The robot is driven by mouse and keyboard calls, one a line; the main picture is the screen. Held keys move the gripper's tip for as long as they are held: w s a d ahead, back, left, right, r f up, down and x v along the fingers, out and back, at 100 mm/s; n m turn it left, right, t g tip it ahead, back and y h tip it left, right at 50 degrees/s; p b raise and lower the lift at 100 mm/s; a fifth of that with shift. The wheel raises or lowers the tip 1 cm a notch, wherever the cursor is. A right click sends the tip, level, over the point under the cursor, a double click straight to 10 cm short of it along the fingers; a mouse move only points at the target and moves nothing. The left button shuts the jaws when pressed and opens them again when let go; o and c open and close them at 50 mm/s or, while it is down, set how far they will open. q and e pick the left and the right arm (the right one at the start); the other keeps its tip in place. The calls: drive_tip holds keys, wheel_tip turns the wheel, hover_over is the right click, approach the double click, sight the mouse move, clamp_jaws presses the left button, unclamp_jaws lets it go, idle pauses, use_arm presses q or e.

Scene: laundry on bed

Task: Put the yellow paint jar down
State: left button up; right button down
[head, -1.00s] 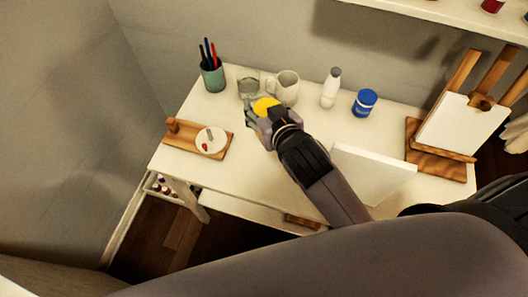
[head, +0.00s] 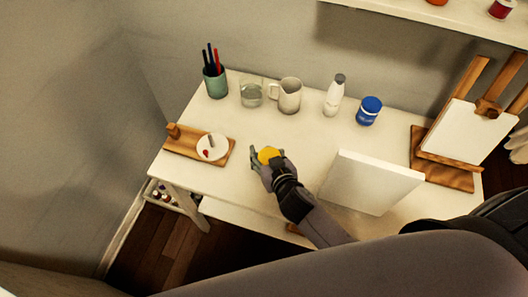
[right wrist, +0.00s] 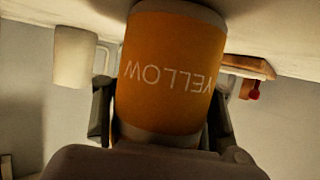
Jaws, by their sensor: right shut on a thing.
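The yellow paint jar (head: 269,155) is in my right gripper (head: 264,163), over the front middle of the white table (head: 235,190). In the right wrist view the jar (right wrist: 172,65) fills the middle, with the word YELLOW upside down on its label. The right gripper's fingers (right wrist: 160,125) are shut around the jar from both sides. I cannot tell whether the jar touches the tabletop. My left gripper is not in view.
Behind stand a brush cup (head: 215,82), a glass (head: 251,94), a pitcher (head: 289,97), a white bottle (head: 333,95) and a blue jar (head: 369,111). A wooden tray (head: 184,142) lies left, a white canvas (head: 370,182) right. Tabletop around the gripper is clear.

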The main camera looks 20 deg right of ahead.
drive_tip(key=shift+f, duration=0.15)
drive_tip(key=c, duration=0.7)
unclamp_jaws()
drive_tip(key=shift+s+r, duration=0.2)
drive_tip(key=shift+r, duration=0.05)
drive_tip(key=b+v, duration=0.1)
drive_tip(key=v, duration=1)
drive_tip(key=shift+s+r, duration=0.2)
drive_tip(key=shift+s, duration=0.05)
